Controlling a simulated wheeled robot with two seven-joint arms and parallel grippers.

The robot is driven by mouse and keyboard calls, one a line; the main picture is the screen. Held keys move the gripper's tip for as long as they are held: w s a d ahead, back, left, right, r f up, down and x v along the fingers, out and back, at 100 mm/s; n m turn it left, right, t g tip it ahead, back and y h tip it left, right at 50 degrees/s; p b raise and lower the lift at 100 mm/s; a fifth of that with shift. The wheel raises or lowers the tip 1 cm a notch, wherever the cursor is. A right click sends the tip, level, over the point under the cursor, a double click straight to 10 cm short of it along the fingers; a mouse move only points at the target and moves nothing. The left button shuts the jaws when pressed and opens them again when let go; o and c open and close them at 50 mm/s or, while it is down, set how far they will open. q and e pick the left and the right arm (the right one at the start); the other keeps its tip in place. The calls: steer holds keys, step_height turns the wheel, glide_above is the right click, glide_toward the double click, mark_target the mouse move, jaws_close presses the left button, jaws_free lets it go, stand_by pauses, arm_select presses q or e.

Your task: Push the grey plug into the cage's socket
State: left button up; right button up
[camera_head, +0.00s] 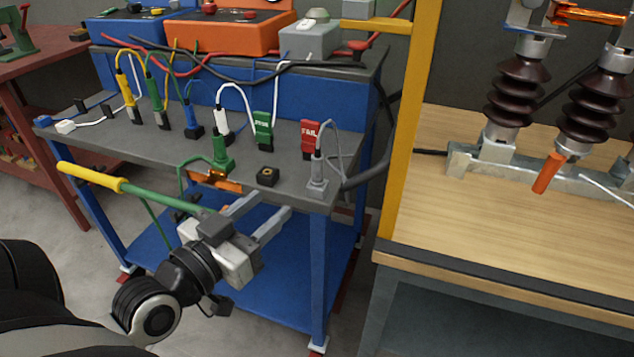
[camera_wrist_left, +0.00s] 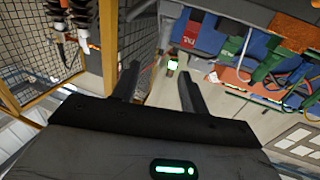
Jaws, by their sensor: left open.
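The grey plug (camera_head: 317,178) stands upright at the near right corner of the cart top (camera_head: 225,175), with a grey cable rising from it. My left gripper (camera_head: 268,205) is open and empty in front of the cart's near edge, left of the grey plug and apart from it. In the left wrist view its two fingers (camera_wrist_left: 157,72) are spread. A small lit green-white patch shows beyond them; I cannot tell what it is. The cage's yellow post (camera_head: 408,120) stands right of the cart. I cannot make out its socket for certain. My right gripper is not in view.
A red plug (camera_head: 310,138), several coloured plugs and a small black socket block (camera_head: 267,177) are on the cart. A green rod with a yellow handle (camera_head: 90,177) crosses left of my gripper. Dark insulators (camera_head: 518,85) stand on the wooden bench (camera_head: 480,235) at right.

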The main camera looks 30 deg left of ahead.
arm_select(q)
steer(key=p, duration=0.1)
glide_toward(314, 164)
steer(key=w, duration=0.5)
steer(key=shift+w+d+r, duration=0.1)
steer(key=shift+w+d, duration=0.15)
steer(key=shift+d, duration=0.15)
steer(key=shift+w+a, duration=0.1)
steer(key=shift+w, duration=1.3)
steer(key=shift+w+a, duration=0.15)
steer(key=shift+w, duration=1.3)
jaws_close()
